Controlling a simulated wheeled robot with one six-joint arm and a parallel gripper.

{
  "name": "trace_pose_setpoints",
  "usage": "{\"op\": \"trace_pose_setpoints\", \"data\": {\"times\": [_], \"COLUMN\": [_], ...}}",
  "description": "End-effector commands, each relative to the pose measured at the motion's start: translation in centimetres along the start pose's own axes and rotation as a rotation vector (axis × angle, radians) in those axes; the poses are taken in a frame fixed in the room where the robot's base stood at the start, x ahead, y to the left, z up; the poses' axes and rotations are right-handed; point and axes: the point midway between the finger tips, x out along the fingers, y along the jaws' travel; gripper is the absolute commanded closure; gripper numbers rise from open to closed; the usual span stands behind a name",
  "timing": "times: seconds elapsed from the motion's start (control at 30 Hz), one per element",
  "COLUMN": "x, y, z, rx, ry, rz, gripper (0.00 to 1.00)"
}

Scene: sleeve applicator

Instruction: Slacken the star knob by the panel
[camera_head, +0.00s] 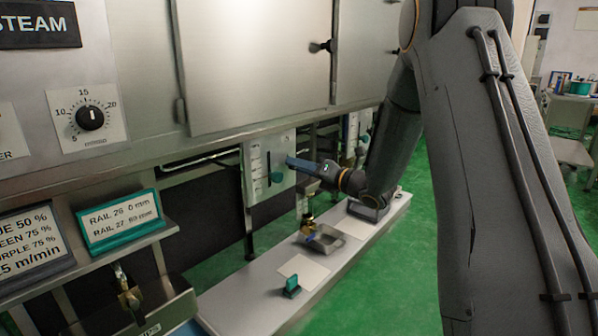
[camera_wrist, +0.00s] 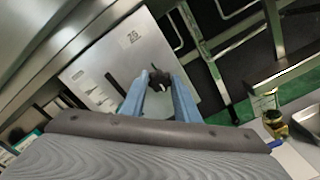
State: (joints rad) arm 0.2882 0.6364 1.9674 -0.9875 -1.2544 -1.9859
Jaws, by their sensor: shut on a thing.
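A dark star knob (camera_wrist: 160,76) stands out from a pale grey panel (camera_wrist: 105,75) in the wrist view. My gripper (camera_wrist: 159,84) has its two blue fingers on either side of the knob and is shut on it. In the head view my gripper (camera_head: 291,162) reaches left to the panel (camera_head: 256,155), which hangs below the machine's cabinet. The knob cannot be made out there behind the fingers.
A white bench (camera_head: 245,297) runs below, with a metal tray (camera_head: 324,238), a brass fitting (camera_head: 307,224) and a teal block (camera_head: 292,287). Sign plates (camera_head: 120,220) stand at the left. The cabinet (camera_head: 255,60) overhangs the panel. Green floor lies open at the right.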

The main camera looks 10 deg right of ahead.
Motion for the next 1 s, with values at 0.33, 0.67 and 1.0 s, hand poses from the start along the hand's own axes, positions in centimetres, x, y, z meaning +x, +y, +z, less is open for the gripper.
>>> {"op": "trace_pose_setpoints", "data": {"times": [0.33,0.67,1.0], "x": [-0.02,-0.02,-0.01], "y": [-0.06,-0.05,-0.03], "z": [-0.20,-0.21,-0.09], "rx": [-0.055,-0.056,-0.056], "ry": [0.004,0.004,0.002], "rz": [-0.001,-0.001,-0.001], "gripper": [0.94,0.94,0.53]}}
